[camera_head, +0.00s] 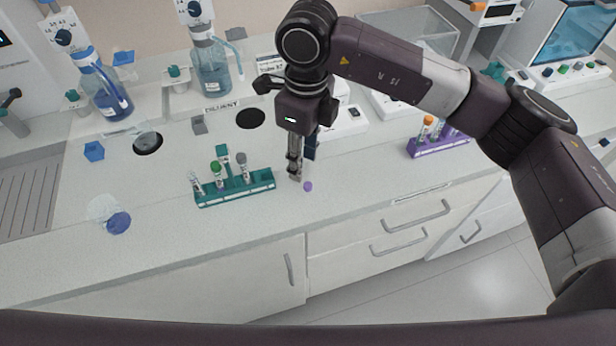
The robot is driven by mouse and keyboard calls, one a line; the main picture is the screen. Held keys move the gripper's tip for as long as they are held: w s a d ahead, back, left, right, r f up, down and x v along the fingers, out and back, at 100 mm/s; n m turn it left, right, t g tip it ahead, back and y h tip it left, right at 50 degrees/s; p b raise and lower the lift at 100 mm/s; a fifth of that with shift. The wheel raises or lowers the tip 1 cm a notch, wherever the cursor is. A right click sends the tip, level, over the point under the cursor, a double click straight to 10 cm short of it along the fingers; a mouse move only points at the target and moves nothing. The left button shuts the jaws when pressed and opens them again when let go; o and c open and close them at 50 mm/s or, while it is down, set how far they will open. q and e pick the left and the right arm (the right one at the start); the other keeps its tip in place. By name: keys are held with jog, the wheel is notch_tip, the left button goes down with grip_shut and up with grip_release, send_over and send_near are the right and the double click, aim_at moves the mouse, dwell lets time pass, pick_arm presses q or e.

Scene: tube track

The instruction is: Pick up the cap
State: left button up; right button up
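A small purple cap (308,187) lies on the white counter, just right of the teal rack. My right gripper (296,177) points down at the counter beside the cap, with its fingertips just left of and slightly behind it. They look apart from the cap. The fingers are small and seen edge-on, so I cannot tell whether they are open or shut. My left gripper is out of view.
A teal rack (236,190) with several tubes stands left of the gripper. A purple rack (440,146) stands farther right. Two bottles of blue liquid (212,75) (108,95) are at the back left. A blue lid (118,223) lies at the left. The counter's front edge is close to the cap.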

aim_at(308, 185)
jog(key=shift+w+d, duration=0.3)
jog(key=shift+d, duration=0.2)
jog(key=shift+s+f, duration=0.1)
jog(key=shift+f, duration=0.3)
jog(key=shift+s+f+p, duration=0.1)
jog(key=shift+f+p, duration=0.6)
jog(key=shift+f, duration=0.15)
notch_tip(308, 185, down, 4)
jog(key=shift+s+f+p, duration=0.15)
jog(key=shift+f+p, duration=0.05)
jog(key=shift+p, duration=0.85)
jog(key=shift+f, duration=0.3)
jog(key=shift+c, duration=0.5)
jog(key=c, duration=0.7)
